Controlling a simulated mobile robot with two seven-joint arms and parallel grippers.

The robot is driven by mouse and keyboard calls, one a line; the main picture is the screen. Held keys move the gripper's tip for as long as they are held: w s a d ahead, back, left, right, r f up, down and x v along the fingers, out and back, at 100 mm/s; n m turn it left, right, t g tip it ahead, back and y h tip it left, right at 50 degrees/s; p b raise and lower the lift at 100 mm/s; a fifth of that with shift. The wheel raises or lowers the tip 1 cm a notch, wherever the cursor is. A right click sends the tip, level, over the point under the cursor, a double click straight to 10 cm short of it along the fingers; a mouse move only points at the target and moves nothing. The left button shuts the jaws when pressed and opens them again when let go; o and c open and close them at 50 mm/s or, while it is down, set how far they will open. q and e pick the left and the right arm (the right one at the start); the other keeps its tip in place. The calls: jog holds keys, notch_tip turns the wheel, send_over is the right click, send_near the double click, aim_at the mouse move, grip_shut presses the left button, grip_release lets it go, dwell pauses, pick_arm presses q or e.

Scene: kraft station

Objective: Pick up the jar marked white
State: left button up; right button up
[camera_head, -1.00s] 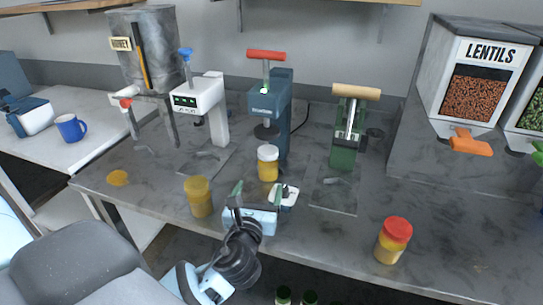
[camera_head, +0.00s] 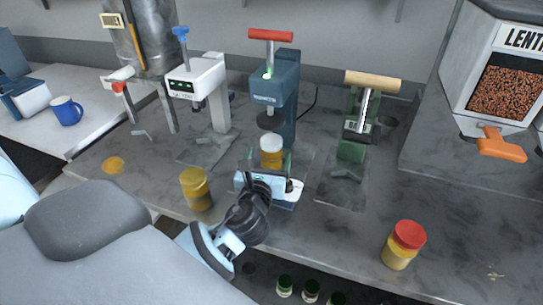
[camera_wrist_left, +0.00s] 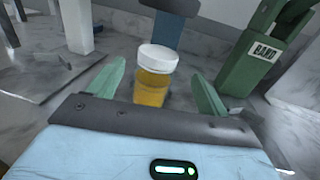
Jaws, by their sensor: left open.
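The jar with the white lid (camera_head: 271,150) stands upright on the counter in front of the blue press and holds something amber. In the left wrist view the same jar (camera_wrist_left: 155,75) stands upright between the two green fingers. My left gripper (camera_head: 268,162) is open and reaches toward the jar from the front; its fingers (camera_wrist_left: 158,90) lie to either side of the jar, apart from it. Whether the jar is fully between the fingertips I cannot tell. My right gripper is not in view.
A yellow-lidded jar (camera_head: 196,188) stands to the left and a red-lidded jar (camera_head: 403,245) to the right. A white press (camera_head: 205,95), a blue press (camera_head: 284,95) and a green press (camera_head: 358,125) stand behind. A lentil dispenser (camera_head: 505,85) is at the right.

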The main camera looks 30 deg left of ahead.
aim_at(270, 143)
pick_arm(q)
jog(key=shift+x, duration=2.55)
jog(key=shift+a+r, duration=0.1)
jog(key=shift+a, duration=0.05)
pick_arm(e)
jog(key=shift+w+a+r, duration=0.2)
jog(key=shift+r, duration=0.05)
pick_arm(q)
jog(key=shift+s, duration=0.1)
jog(key=shift+c, duration=0.2)
jog(key=c, duration=1.4)
jog(key=shift+r, duration=0.6)
notch_tip(270, 143, up, 3)
jog(key=shift+f+p, duration=0.1)
jog(key=shift+p, duration=0.45)
jog(key=shift+s+a+r+v, duration=0.2)
jog(key=shift+a+v, duration=0.1)
jog(key=shift+v, duration=2.35)
jog(key=shift+s+a+r+v, duration=0.15)
jog(key=shift+a+v, duration=0.15)
jog(key=shift+v, duration=2.35)
jog(key=shift+s+a+r+v, duration=0.1)
jog(key=shift+a+r+v, duration=0.15)
jog(key=shift+v, duration=2.4)
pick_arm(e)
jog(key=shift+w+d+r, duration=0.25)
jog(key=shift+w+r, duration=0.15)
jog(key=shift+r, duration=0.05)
